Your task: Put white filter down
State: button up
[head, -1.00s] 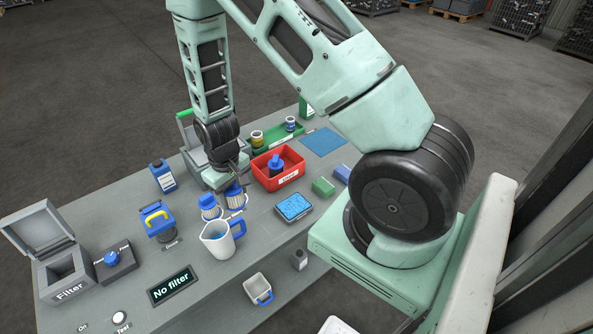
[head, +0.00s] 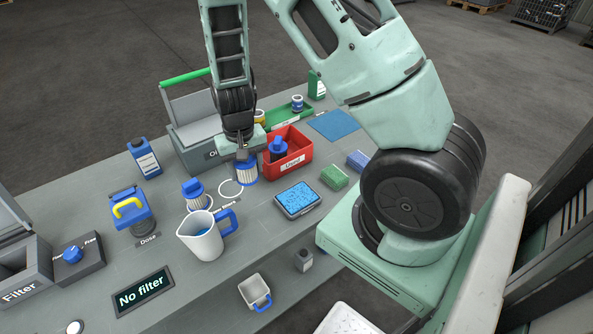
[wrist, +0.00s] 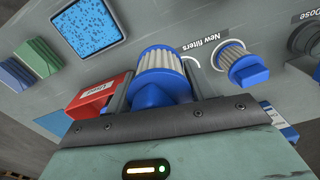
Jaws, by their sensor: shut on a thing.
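My gripper (head: 243,155) is shut on a white pleated filter (head: 247,174) with a blue cap and blue bottom rim. The filter hangs upright beside the red bin, close to the table; I cannot tell whether it touches. In the wrist view the held filter (wrist: 160,72) sits between my fingers (wrist: 157,95). A second white filter (head: 196,194) with a blue cap stands to its left on the "New filters" spot. An empty white ring (head: 230,188) lies between the two.
The red "Used" bin (head: 305,150) holds a dark blue-capped filter (head: 278,148). A white jug (head: 202,243) with a blue handle stands in front. A blue sponge tray (head: 298,199) and green block (head: 334,177) lie right. The "Filter" housing (head: 40,281) is open at far left.

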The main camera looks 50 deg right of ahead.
aim_at(252, 199)
jog(key=m+b, duration=0.2)
jog(key=m, duration=0.1)
jog(key=shift+w+d+f, duration=0.1)
jog(key=shift+w+d, duration=0.05)
jog(key=shift+w, duration=0.05)
jog(key=shift+f+m, duration=0.35)
jog(key=shift+m, duration=0.05)
notch_tip(252, 199, down, 9)
jog(key=shift+r+b, duration=0.2)
jog(key=shift+b, duration=0.55)
jog(key=shift+f, duration=0.1)
jog(key=o, duration=1)
